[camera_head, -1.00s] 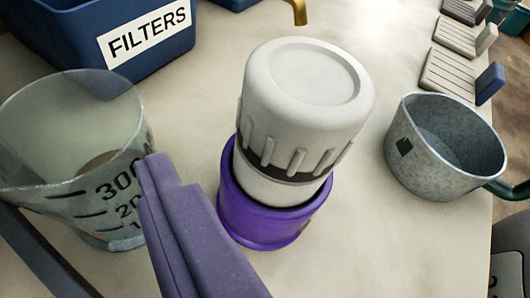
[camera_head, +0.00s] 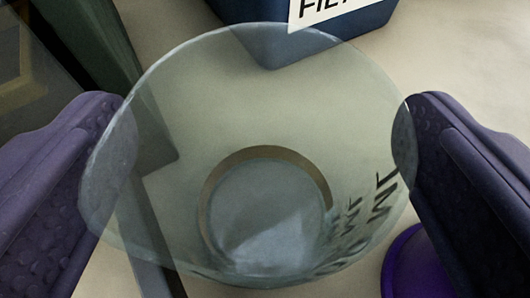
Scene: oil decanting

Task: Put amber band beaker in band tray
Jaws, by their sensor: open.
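A clear glass beaker (camera_head: 250,110) fills the middle of the view, seen from above into its open mouth. A brownish amber band (camera_head: 262,153) shows around its base, and dark printed markings run down its right side. My gripper (camera_head: 258,140) is open, with one purple finger on each side of the beaker's upper wall. The fingertips overlap the rim in the picture; I cannot tell whether they touch the glass. I cannot make out a band tray.
A blue bin (camera_head: 375,22) with a white label stands behind the beaker. A purple round object (camera_head: 408,262) is close to the right finger. A dark green object (camera_head: 85,50) is at the left. Pale counter shows at the upper right.

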